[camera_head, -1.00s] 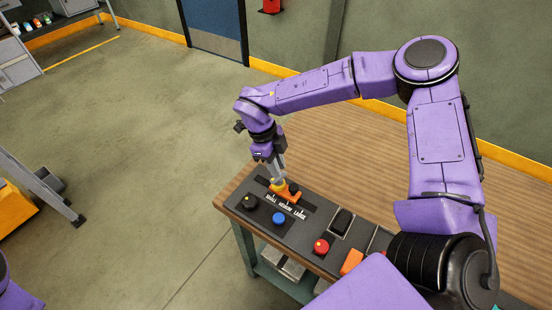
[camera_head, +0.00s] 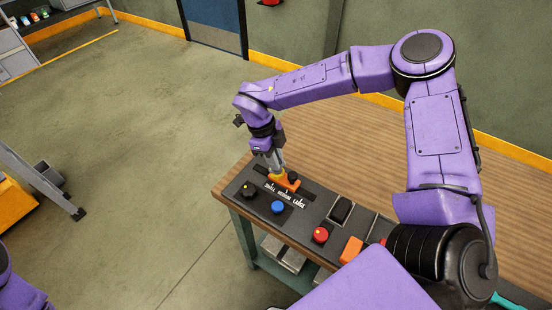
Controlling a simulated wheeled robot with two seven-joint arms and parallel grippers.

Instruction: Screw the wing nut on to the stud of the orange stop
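The orange stop (camera_head: 291,186) sits on the dark panel at the bench's far left end, beside the white size labels, with a black knob on its right part. A small yellow piece (camera_head: 277,177), which looks like the wing nut, is at the left part of the stop. My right gripper (camera_head: 279,171) points down with its grey fingertips at this yellow piece. The fingers and the stud are too small and covered to tell whether the fingers grip it or how far it is on. My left gripper is out of view.
The panel also carries a black knob (camera_head: 249,190), a blue button (camera_head: 278,207), a red knob (camera_head: 320,235) and a black switch (camera_head: 340,210). An orange block (camera_head: 351,250) lies nearer my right arm. The wooden bench top (camera_head: 340,135) behind the panel is bare.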

